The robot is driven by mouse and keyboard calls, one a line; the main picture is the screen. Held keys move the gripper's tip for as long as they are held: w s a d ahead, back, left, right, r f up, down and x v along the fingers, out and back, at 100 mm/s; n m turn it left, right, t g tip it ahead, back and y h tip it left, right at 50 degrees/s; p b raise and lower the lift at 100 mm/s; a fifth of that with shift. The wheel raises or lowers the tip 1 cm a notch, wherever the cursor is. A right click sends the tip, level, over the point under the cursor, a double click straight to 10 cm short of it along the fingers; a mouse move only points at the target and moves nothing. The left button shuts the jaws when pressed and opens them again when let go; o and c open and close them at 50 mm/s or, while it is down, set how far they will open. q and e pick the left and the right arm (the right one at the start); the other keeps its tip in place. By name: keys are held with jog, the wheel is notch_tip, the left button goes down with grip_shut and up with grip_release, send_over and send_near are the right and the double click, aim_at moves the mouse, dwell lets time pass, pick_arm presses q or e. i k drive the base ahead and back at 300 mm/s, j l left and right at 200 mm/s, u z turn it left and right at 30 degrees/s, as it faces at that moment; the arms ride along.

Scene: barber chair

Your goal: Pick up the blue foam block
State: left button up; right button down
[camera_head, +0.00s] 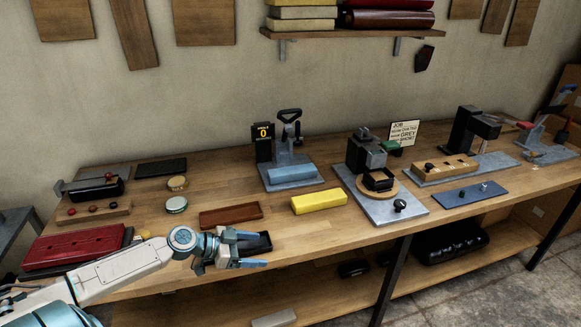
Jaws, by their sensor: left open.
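The blue foam block (293,173) lies on the grey base plate (310,184) of a small lever press at the back middle of the bench. My left gripper (260,250) is open at the bench's front edge, in front of and to the left of the block, well apart from it. No block is between the fingers. My right gripper is not in view.
A yellow block (319,202) and an empty brown tray (231,215) lie between my left gripper and the press. The press lever (290,122) stands upright behind the blue block. Another grey fixture (367,152) stands to the right.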

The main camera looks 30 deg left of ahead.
aim_at(286, 174)
jog(key=i+j, duration=0.5)
jog(key=j, duration=0.15)
jog(key=i+j, duration=0.55)
